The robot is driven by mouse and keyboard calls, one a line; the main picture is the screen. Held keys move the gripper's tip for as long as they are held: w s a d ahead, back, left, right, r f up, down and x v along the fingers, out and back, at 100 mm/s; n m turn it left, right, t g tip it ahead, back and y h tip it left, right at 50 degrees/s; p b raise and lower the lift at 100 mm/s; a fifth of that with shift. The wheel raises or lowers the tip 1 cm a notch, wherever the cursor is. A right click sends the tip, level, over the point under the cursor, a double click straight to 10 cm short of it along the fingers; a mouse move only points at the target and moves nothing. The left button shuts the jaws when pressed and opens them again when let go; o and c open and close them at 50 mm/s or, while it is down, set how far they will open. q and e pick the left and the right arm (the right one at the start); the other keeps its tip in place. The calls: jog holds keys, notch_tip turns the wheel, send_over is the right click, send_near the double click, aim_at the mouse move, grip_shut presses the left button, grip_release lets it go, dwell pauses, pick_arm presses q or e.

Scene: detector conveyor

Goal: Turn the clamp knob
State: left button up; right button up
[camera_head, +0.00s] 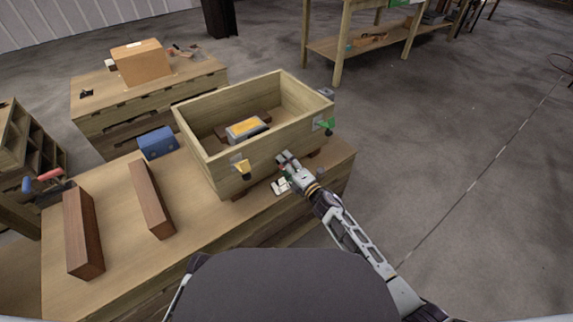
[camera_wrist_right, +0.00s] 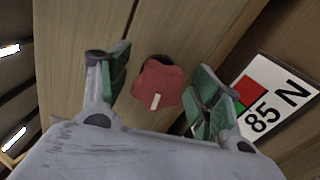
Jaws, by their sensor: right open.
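The red lobed knob (camera_wrist_right: 158,88) with a white mark sits on a wooden face in the right wrist view. My right gripper (camera_wrist_right: 158,85) is open, with its green-padded fingers on either side of the knob. Gaps show between the knob and both fingers. In the head view my right gripper (camera_head: 284,158) is at the front of the open wooden box (camera_head: 205,155) and mostly hides the red knob. A yellow knob (camera_head: 242,169) and a green knob (camera_head: 327,125) are also on the box. My left gripper is not in view.
A card reading "85 N" (camera_wrist_right: 272,108) lies close to one finger. Inside the box is a grey-and-yellow block (camera_head: 247,128). Open floor lies to the right.

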jog(key=shift+s, duration=0.1)
jog(key=v, duration=1.2)
dwell(0.5)
dwell(1.1)
